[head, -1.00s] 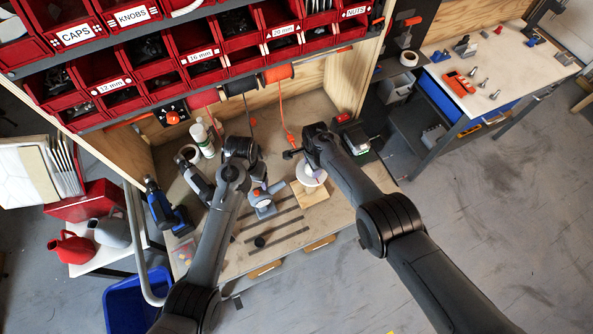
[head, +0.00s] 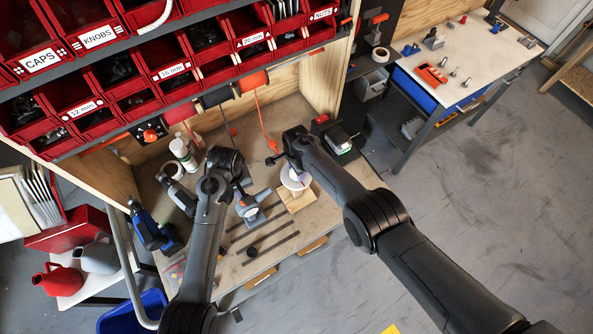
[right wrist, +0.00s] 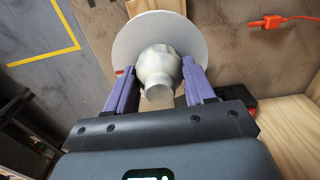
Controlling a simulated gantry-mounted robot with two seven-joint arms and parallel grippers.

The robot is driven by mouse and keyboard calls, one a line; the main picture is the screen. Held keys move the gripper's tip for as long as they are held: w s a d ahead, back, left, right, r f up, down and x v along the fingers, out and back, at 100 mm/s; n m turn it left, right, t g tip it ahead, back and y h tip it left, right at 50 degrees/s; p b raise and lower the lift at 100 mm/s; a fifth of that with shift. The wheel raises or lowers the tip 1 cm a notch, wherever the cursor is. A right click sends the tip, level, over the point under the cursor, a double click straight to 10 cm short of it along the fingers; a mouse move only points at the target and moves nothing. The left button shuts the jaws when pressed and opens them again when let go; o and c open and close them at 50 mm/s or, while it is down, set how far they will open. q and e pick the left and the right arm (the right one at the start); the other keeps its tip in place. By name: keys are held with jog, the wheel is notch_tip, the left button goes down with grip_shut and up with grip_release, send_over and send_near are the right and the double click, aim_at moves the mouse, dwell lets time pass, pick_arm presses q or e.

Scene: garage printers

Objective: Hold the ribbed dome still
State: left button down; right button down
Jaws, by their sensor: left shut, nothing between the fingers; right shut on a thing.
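The ribbed dome (right wrist: 160,66) is a pale grey rounded body with a stubby round end towards the camera in the right wrist view. A wide white disc (right wrist: 128,46) lies behind it. My right gripper (right wrist: 156,80) is shut on the dome, one purple finger on each side. In the head view the white disc (head: 292,183) shows at the wooden block (head: 297,200), partly hidden by my right gripper.
White bottles (head: 184,154) stand at the bench's back left. Dark strips (head: 265,245) lie along the bench front. A blue drill (head: 150,228) is at the left. Red bins (head: 165,75) hang above. An orange cord (head: 265,125) hangs behind. The bench's front right is clear.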

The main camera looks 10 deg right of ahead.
pick_arm(q)
jog(key=shift+w+a+f+n, duration=0.1)
jog(key=shift+f+n, duration=0.65)
jog(key=shift+f, duration=0.8)
jog(key=shift+w+a+f+n, duration=0.1)
jog(key=shift+f+n, duration=0.65)
jog(key=shift+f, duration=0.8)
jog(key=shift+f, duration=0.55)
dwell(2.8)
dwell(0.4)
jog(key=shift+r, duration=2.55)
